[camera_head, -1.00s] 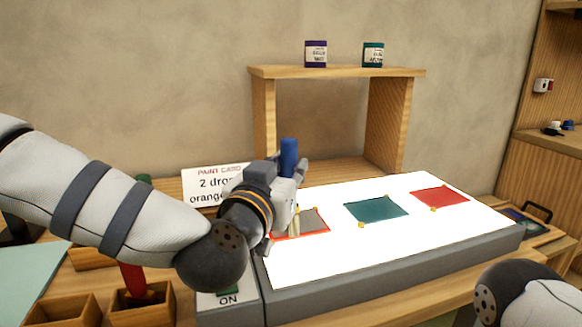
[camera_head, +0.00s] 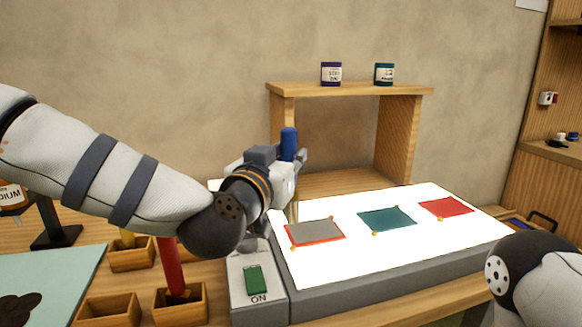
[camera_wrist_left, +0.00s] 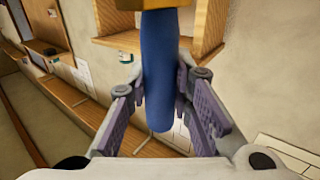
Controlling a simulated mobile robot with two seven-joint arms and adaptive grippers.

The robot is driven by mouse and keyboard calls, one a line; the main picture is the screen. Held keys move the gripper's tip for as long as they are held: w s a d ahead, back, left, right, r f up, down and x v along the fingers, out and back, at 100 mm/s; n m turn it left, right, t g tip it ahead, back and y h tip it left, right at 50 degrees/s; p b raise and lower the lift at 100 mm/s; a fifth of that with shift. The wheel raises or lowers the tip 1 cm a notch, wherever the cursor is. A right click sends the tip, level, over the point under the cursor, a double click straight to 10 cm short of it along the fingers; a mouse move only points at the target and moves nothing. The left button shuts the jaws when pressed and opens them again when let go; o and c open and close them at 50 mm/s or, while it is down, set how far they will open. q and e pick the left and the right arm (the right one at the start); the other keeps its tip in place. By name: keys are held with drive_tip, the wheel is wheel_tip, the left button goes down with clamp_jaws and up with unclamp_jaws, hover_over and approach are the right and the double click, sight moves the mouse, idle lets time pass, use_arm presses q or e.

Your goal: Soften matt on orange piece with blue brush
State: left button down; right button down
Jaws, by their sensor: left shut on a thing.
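The orange piece (camera_head: 315,233) lies at the left end of the lit white panel, its middle covered by a grey matt layer with an orange rim showing. My left gripper (camera_head: 291,168) is shut on the blue brush (camera_head: 288,143), held upright with its blue handle up, just behind and left of the orange piece. The brush's lower end is partly hidden, and I cannot tell if it touches the panel. In the left wrist view the blue handle (camera_wrist_left: 158,75) stands between the finger pads (camera_wrist_left: 163,112). My right gripper is out of view.
A teal piece (camera_head: 387,219) and a red piece (camera_head: 446,208) lie farther right on the light panel (camera_head: 420,243). A wooden shelf (camera_head: 350,89) with two jars stands behind. The ON switch (camera_head: 254,281) and a red-handled tool (camera_head: 171,268) in a wooden box are front left.

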sight(287, 142)
use_arm(q)
drive_tip(key=shift+d+r, duration=0.1)
drive_tip(key=shift+r, duration=0.6)
drive_tip(key=shift+w+r, duration=0.1)
drive_tip(key=shift+r, duration=0.7)
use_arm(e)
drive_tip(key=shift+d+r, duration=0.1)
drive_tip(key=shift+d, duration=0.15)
